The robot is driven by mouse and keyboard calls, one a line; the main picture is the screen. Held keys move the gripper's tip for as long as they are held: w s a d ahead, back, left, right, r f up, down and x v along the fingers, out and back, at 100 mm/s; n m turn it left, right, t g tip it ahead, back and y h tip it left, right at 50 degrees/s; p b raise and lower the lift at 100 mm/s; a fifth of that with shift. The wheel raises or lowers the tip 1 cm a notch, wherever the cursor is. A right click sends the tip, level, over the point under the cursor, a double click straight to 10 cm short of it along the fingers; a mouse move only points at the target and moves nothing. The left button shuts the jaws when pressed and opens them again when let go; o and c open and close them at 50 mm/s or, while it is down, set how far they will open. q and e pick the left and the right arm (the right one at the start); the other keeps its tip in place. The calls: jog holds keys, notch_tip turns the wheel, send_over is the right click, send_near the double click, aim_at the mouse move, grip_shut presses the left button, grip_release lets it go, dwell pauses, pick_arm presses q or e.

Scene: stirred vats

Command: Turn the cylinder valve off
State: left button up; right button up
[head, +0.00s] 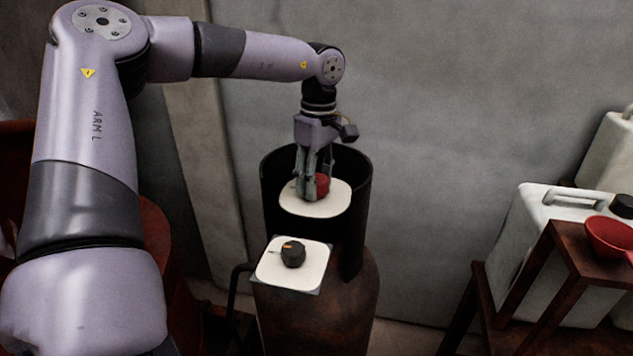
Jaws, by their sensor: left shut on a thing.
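The gas cylinder (320,300) is a rusty red-brown body standing below the middle of the head view, with a dark open collar (364,190) at its top. A red valve knob (322,186) sits over a white rounded plate (318,205) inside the collar. My left gripper (314,192) points down over this plate, its fingers shut on the red knob and partly hiding it. A black knob (293,253) with a small orange mark sits on a second white square plate (276,277) in front of the collar. My right gripper is not in view.
White jerrycans (530,215) stand at the right. A grey wall (430,120) closes off the back. Reddish drum-like shapes (158,235) show behind my left arm.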

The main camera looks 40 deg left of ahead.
aim_at(319, 178)
pick_arm(q)
jog(key=m, duration=0.6)
dwell(0.7)
jog(key=o, duration=1.2)
jog(key=shift+c, duration=0.2)
jog(key=shift+r, duration=0.1)
notch_tip(319, 178, up, 12)
jog(key=shift+w+d, duration=0.15)
